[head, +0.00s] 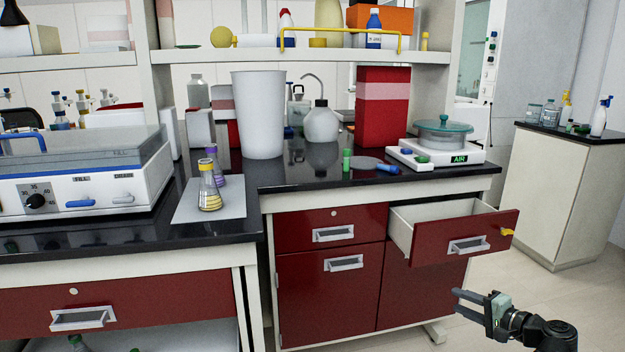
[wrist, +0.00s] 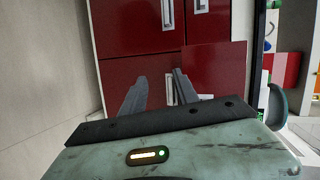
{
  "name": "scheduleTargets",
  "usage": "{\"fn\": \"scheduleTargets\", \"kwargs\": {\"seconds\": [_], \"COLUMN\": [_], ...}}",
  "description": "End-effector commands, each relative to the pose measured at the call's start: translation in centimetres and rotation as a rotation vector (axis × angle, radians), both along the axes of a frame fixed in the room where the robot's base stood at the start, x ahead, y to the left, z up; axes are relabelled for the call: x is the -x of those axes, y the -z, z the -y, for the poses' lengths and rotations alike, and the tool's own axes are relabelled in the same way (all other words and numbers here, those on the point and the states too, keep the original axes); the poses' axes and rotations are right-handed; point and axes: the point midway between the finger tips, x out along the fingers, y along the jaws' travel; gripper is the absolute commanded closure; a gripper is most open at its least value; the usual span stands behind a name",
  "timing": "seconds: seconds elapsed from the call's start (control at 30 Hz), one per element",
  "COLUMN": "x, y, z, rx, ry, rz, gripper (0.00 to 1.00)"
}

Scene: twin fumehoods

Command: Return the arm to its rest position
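My gripper (head: 457,301) is at the lower right of the head view, in front of the cabinet and below the pulled-out red drawer (head: 440,238). Its two fingers stand apart with nothing between them. The wrist view also shows my gripper (wrist: 161,77) with spread, empty fingers and red cabinet fronts beyond. My arm comes in from the bottom right corner of the head view and reaches left.
The drawer juts out above my gripper, with a small yellow thing (head: 507,232) at its right end. The black bench top (head: 300,180) holds glassware and a scale (head: 435,155). A side cabinet (head: 560,190) stands at right. Floor between is clear.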

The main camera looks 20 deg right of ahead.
Motion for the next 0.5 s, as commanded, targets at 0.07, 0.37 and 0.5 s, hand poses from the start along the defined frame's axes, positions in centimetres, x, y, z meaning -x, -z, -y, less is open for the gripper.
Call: {"fn": "scheduleTargets", "kwargs": {"seconds": [0.07,0.37,0.5], "x": [-2.2,-8.2,-7.8], "y": [1.5,10.9,14.1], "z": [-3.5,-24.3,-32.1], "rx": [0.031,0.34,0.547], "ry": [-0.083,-0.586,-0.793], "rz": [-0.064,-0.474,-0.643], "gripper": [0.64,0.64,0.64]}}
